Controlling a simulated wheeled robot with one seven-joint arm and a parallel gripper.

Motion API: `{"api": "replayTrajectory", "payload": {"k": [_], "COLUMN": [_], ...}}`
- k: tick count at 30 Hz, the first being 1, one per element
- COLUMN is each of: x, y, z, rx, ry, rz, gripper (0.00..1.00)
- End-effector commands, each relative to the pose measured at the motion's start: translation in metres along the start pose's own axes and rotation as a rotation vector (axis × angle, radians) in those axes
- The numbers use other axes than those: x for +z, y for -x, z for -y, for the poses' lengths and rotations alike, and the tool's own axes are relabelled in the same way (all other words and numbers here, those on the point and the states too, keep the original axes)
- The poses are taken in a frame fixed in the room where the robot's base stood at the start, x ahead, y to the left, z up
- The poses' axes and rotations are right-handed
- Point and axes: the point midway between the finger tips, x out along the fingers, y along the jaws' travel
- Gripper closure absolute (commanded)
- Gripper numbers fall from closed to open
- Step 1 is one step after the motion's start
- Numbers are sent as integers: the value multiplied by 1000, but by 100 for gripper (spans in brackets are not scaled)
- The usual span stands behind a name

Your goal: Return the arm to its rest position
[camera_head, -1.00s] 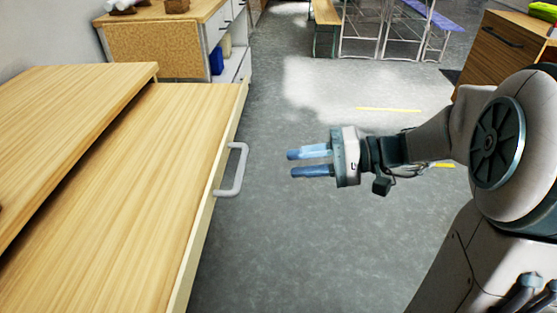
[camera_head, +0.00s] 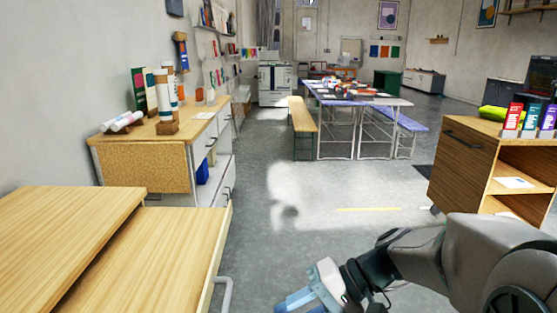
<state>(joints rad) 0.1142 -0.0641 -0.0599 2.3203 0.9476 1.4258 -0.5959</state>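My gripper (camera_head: 305,300) shows at the bottom edge of the head view, right of the wooden drawer unit, with nothing seen in it. Its blue fingers point down and left. One finger shows clearly; the other is mostly cut off by the lower edge, so the gap between them is hard to judge. The arm behind it is mine and reaches in from the lower right corner. The wooden drawer front (camera_head: 218,262) stands to the left of the gripper, and its grey handle (camera_head: 226,288) is apart from the fingers.
A wooden cabinet (camera_head: 462,160) with colourful boxes stands on the right. A side cabinet (camera_head: 140,165) with rolls stands on the left. A yellow bench (camera_head: 301,118) and long tables (camera_head: 350,100) are farther back. The grey floor (camera_head: 330,240) between is clear.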

Motion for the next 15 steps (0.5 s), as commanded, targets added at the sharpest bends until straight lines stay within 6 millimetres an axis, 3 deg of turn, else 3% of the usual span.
{"api": "replayTrajectory", "payload": {"k": [1,8,15], "x": [12,48,67], "y": [14,54,114], "z": [17,26,44], "rx": [72,409,727], "ry": [-3,-24,10], "rz": [3,-35,-165], "gripper": [68,68,68]}}
